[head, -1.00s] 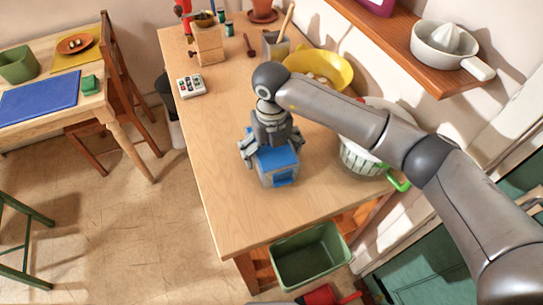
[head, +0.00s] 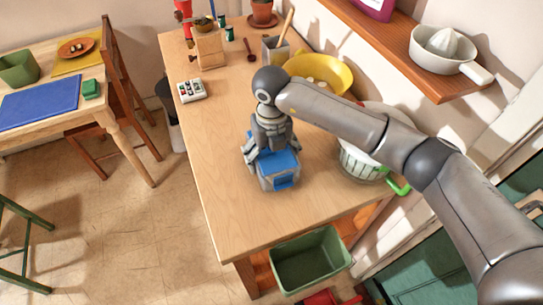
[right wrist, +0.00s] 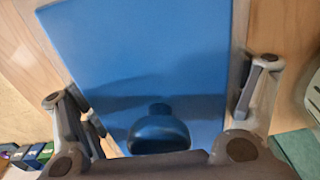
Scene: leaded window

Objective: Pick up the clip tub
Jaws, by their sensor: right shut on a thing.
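The clip tub (head: 279,173) is a boxy grey container with a blue lid and a blue patch on its front. It is on the wooden workbench; I cannot tell whether it is lifted off the top. My right gripper (head: 272,147) comes down over it from above and is shut on its sides, hiding part of the lid. In the right wrist view the blue lid (right wrist: 150,50) fills the middle, with a round blue knob (right wrist: 158,133) near the palm and a finger on each side. My left gripper is not in view.
A yellow bowl (head: 335,72) and a calculator-like device (head: 191,90) are farther back. A green bin (head: 310,260) is below the bench's front edge. The bench's left front is clear.

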